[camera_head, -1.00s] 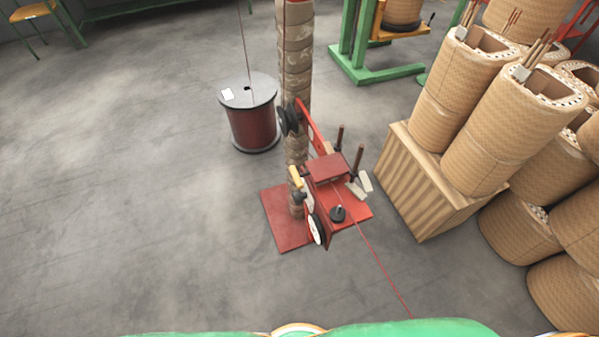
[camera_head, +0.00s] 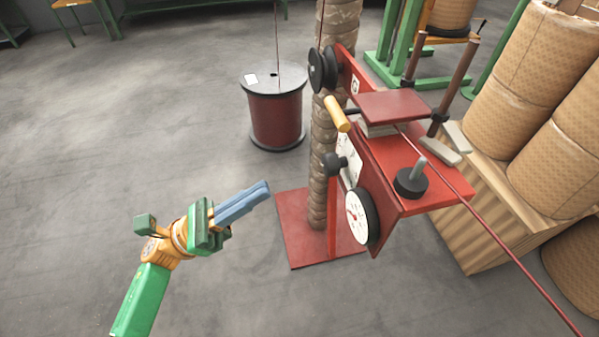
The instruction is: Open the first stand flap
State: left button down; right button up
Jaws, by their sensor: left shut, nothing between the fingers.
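The red stand (camera_head: 393,190) is at right of centre in the head view, on a wrapped post (camera_head: 335,110) above a red base plate (camera_head: 308,245). A flat red plate (camera_head: 392,105), which looks like the flap, lies level over a pale block on the stand's top. A yellow handle (camera_head: 337,113) sticks out at its left side. A red wire (camera_head: 480,220) runs out from under the plate to the lower right. My left gripper (camera_head: 266,188) is shut and empty, left of the stand and apart from it. My right gripper is not in view.
A dial gauge (camera_head: 358,216) and a black knob (camera_head: 411,182) are on the stand. A dark red wire spool (camera_head: 275,112) stands behind it on the left. A wooden crate (camera_head: 480,235) with wrapped coils (camera_head: 517,85) is at right. The left floor is clear.

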pick_arm(q)
jog(key=r+p+x, duration=0.1)
jog(key=p+x, duration=0.2)
jog(key=x, duration=0.3)
jog(key=a+r+p+x, duration=0.1)
jog(key=p+x, duration=0.2)
jog(key=x, duration=0.4)
jog(key=shift+s+a+r, duration=0.25)
jog(key=shift+s+a, duration=0.05)
jog(key=shift+a, duration=0.1)
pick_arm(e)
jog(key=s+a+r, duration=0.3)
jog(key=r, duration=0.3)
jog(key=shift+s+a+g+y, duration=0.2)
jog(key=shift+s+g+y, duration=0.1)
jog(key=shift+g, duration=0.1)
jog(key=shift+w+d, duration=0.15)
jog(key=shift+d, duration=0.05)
